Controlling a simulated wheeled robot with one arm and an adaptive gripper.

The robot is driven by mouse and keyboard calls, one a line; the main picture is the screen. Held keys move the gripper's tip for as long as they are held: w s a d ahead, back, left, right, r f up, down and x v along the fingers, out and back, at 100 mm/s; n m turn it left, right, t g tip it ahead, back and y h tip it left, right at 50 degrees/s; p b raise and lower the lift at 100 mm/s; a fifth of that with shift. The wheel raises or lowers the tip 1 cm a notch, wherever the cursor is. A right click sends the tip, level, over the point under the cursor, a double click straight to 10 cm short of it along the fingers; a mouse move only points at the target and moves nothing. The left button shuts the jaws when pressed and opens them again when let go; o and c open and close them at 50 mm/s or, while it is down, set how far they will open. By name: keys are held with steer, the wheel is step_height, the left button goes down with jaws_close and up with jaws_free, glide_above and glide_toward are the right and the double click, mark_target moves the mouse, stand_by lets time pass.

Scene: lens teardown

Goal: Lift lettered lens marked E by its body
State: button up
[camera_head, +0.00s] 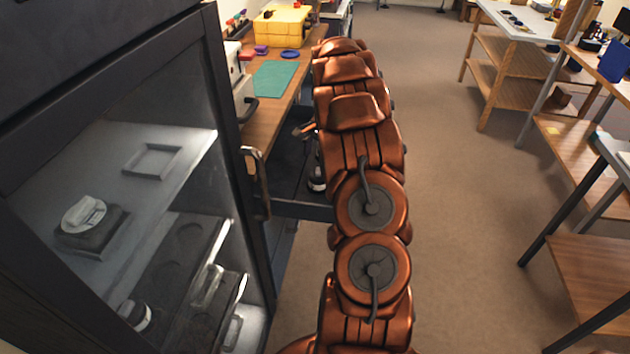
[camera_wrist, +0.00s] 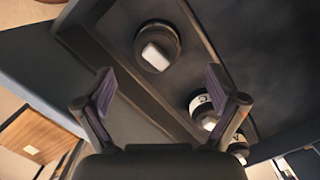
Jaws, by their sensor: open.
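In the wrist view an open dark drawer (camera_wrist: 262,60) holds three round dark lenses. One lens (camera_wrist: 158,45) with a pale top lies ahead, near the drawer's side wall. A second lens (camera_wrist: 201,103), with a white band, is partly behind my right finger, and a third (camera_wrist: 239,150) is below it. Letters like C and A show faintly by these two; I cannot make out an E on any lens. My gripper (camera_wrist: 158,72) is open and empty above the drawer edge. In the head view my arm hides most of the drawer, and a lens (camera_head: 317,180) shows beside it.
A glass-fronted cabinet (camera_head: 150,150) with a handle (camera_head: 258,180) stands close on the left. Behind the drawer is a wooden bench (camera_head: 265,115) with a green mat (camera_head: 275,79) and yellow box (camera_head: 283,25). Open floor (camera_head: 455,200) lies right, before wooden shelves.

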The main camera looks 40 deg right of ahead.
mark_target(318, 179)
steer(key=shift+s+a+f+p, duration=0.1)
steer(key=shift+a+f+p, duration=0.1)
steer(key=shift+f, duration=1.05)
steer(key=shift+s+a+f+p, duration=0.1)
steer(key=shift+f+p, duration=0.15)
steer(key=shift+f, duration=0.95)
steer(key=shift+a+f+p, duration=0.1)
steer(key=shift+f+p, duration=0.1)
steer(key=shift+f, duration=1.05)
steer(key=shift+c, duration=0.5)
steer(key=c, duration=1.1)
